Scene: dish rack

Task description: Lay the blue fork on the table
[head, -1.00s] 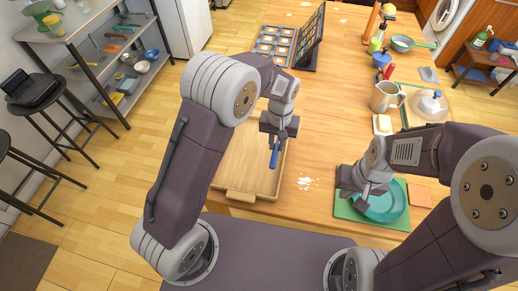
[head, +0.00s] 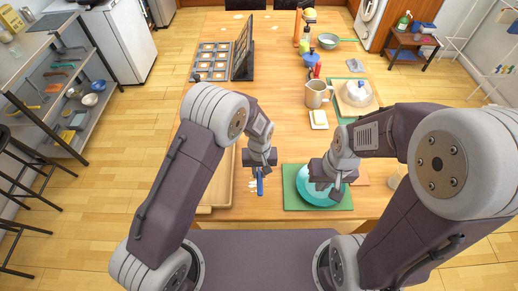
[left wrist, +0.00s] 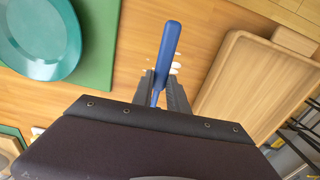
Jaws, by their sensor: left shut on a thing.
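The blue fork (head: 260,186) hangs from my left gripper (head: 260,168), which is shut on it. In the left wrist view the fork's blue handle (left wrist: 169,42) sticks out between the two fingers (left wrist: 162,92); its other end is hidden. The gripper is over the bare wooden table (head: 277,120), between the wooden tray and the green mat. My right gripper (head: 330,190) is over the teal plate (head: 308,186); whether its jaws are open is unclear.
The wooden tray (head: 220,192) is to the left and the green mat (head: 291,200) with the plate to the right. A pitcher (head: 316,95) and a butter dish (head: 318,120) stand further back. White flecks mark the table beside the fork. The middle of the table is clear.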

